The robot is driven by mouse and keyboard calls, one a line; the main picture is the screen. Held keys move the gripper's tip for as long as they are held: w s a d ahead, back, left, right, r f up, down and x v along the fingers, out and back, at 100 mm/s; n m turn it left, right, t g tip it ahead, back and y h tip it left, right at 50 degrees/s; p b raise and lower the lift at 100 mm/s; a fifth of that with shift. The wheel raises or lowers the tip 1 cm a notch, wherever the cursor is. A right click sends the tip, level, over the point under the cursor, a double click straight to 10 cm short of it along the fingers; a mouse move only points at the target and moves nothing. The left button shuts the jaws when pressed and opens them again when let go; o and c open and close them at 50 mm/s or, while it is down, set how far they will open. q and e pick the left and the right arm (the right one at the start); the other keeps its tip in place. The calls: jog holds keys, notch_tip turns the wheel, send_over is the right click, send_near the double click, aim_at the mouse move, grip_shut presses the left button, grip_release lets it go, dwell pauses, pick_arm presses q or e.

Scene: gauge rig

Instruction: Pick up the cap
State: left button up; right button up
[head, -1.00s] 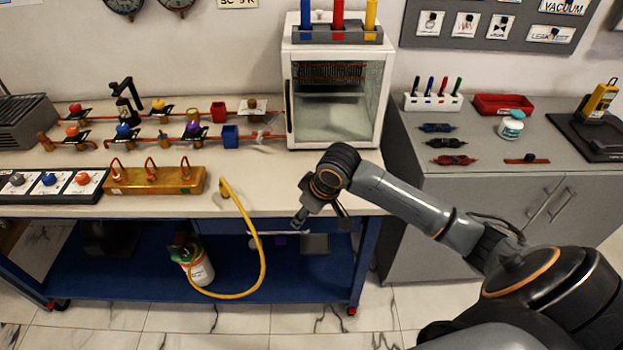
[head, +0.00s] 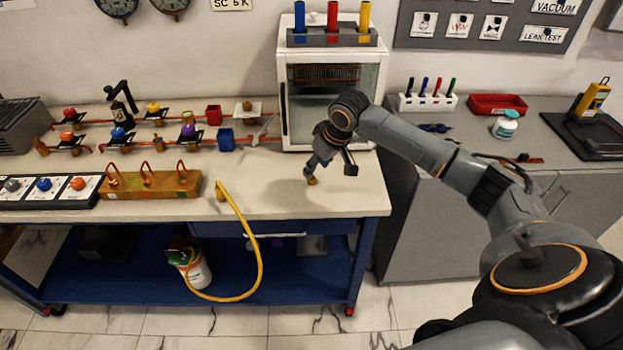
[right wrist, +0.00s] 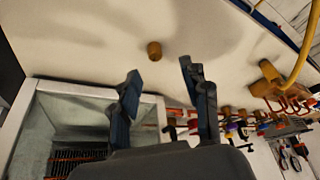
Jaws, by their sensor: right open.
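A small brown cylinder, which looks like the cap (head: 312,181), sits on the pale bench top near its front right part. My right gripper (head: 331,167) is over the bench with its fingers pointing down, one fingertip close to the cap in the head view. In the right wrist view the cap (right wrist: 154,50) lies beyond the two fingertips, roughly between their lines. The right gripper (right wrist: 160,72) is open and empty, apart from the cap. My left gripper is not in view.
A white glass-fronted cabinet (head: 300,112) stands just behind the gripper. A yellow hose (head: 259,264) hangs from the bench edge to the left. A brass manifold (head: 150,184) and several valves on red pipes stand further left. Bare bench top surrounds the cap.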

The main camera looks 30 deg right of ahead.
aim_at(313, 178)
jog(key=x, duration=0.4)
jog(key=p+x, duration=0.1)
jog(key=x, duration=0.1)
jog(key=shift+w+d+f, duration=0.2)
jog(key=shift+d+f, duration=0.05)
jog(key=shift+d, duration=0.1)
grip_shut()
